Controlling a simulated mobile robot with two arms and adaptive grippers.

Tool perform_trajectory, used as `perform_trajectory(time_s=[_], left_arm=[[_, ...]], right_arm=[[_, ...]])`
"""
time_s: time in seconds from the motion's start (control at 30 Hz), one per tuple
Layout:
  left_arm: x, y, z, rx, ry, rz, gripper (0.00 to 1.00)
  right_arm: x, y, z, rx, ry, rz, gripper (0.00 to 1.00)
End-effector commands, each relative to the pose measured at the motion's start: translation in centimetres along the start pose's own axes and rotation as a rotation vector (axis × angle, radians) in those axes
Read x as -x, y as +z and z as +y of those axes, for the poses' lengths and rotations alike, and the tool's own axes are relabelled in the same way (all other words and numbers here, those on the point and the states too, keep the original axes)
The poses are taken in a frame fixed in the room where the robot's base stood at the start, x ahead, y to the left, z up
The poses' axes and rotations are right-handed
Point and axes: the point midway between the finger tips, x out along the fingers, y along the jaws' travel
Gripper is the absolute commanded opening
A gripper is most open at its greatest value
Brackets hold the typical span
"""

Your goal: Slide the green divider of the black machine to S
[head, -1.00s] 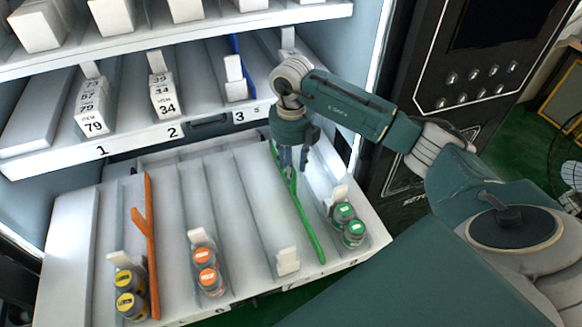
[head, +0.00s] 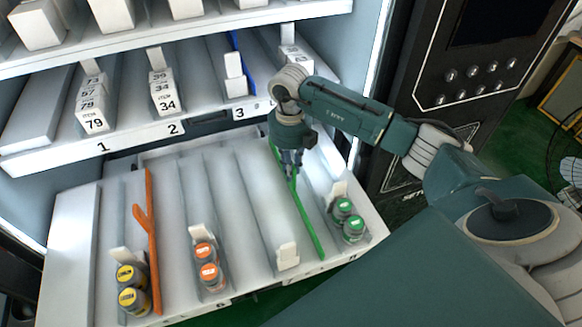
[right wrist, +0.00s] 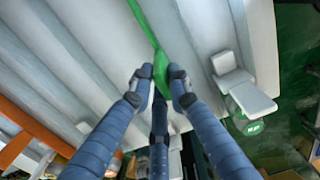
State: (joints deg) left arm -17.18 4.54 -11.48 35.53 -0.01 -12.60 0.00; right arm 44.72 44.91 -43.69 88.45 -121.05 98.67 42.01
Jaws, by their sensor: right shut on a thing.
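The green divider (head: 308,222) is a long thin strip standing in the lower tray, between an empty lane and the lane with green-topped jars. My right gripper (head: 291,160) is over its back half, pointing down. In the right wrist view the two fingers (right wrist: 158,82) are shut on the raised tab of the green divider (right wrist: 147,28). The lower tray (head: 75,235) of the black machine is pulled out. The letter S cannot be made out on the tray's front edge. My left gripper does not show.
An orange divider (head: 150,245) stands at the tray's left. Yellow-topped jars (head: 131,287), orange-topped jars (head: 208,266) and green-topped jars (head: 350,219) stand at the lane fronts. The shelf above (head: 120,143) overhangs the tray's back. The black keypad panel (head: 455,90) is right.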

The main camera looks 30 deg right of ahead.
Motion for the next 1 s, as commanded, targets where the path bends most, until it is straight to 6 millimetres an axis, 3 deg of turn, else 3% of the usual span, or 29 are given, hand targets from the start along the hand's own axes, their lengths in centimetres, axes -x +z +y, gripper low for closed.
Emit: perform_trajectory(time_s=[0.27,0.53,0.57,0.67,1.0], left_arm=[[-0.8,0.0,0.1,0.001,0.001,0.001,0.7],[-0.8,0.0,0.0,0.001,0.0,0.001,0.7],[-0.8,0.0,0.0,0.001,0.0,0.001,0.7],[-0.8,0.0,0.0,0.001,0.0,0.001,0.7],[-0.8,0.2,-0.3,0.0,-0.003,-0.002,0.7]], right_arm=[[0.0,0.0,4.7,0.007,0.008,0.0,0.0],[0.1,-0.1,5.1,0.006,0.011,0.0,0.0],[0.1,-0.1,5.1,0.006,0.011,0.0,0.19],[0.1,-0.1,5.0,0.005,0.01,0.0,0.36],[0.4,0.0,4.8,0.003,0.006,-0.001,0.36]])
